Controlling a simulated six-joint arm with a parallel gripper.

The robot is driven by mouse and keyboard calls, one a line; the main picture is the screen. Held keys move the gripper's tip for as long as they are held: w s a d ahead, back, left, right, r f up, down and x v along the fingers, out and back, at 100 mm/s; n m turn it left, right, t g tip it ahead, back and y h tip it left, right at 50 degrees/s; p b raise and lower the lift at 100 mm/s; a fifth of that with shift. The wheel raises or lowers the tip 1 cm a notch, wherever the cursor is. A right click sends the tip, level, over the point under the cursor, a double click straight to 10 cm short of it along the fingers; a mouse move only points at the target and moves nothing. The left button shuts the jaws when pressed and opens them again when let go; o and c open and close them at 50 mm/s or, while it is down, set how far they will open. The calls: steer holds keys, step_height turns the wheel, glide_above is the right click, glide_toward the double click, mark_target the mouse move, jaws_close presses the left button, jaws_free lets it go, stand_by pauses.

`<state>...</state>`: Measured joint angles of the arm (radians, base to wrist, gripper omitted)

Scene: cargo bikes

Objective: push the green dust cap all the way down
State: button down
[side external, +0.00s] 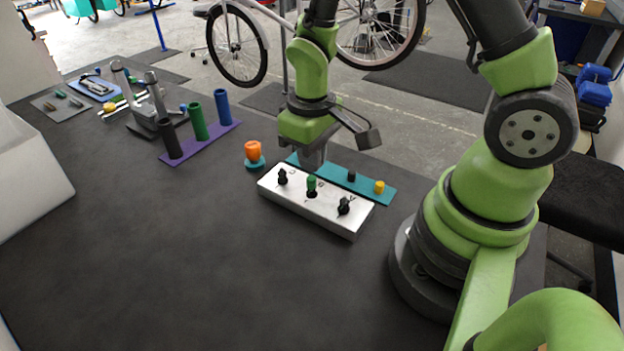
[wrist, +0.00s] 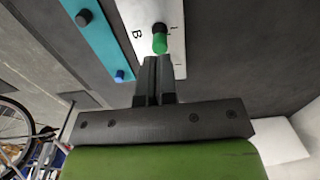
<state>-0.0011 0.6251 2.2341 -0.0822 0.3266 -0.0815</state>
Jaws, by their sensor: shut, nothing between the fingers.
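The green dust cap (side external: 311,182) sits upright on the middle black post of a silver-white block (side external: 335,215). It also shows in the wrist view (wrist: 160,44), with a dark part of the post beside it. Black shows below the cap in the side view; how far down it sits is hard to tell. My gripper (side external: 313,164) points down, shut and empty, just behind and above the cap. In the wrist view my shut fingers (wrist: 153,62) end close to the cap; I cannot tell whether they touch it.
Two more black posts (side external: 282,177) (side external: 344,205) stand on the block. A teal strip (side external: 361,184) behind holds a black cap (side external: 351,175), a yellow cap (side external: 379,187) and a blue cap (wrist: 120,75). The front mat is clear.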

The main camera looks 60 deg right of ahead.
mark_target(311, 178)
steer(key=shift+f, duration=0.15)
stand_by(0.5)
steer(key=shift+f, duration=0.85)
steer(key=shift+f, duration=0.3)
steer(key=shift+r, duration=3.05)
steer(key=shift+r, duration=0.3)
steer(key=s+a+r+m+t+y, duration=0.1)
steer(key=s+r+m+t, duration=0.1)
steer(key=s+r, duration=0.3)
steer(key=s+a+r+m+t+y, duration=0.1)
steer(key=s+r+t, duration=0.4)
steer(key=r, duration=0.8)
steer(key=shift+s+a+m, duration=0.35)
steer(key=shift+m, duration=0.15)
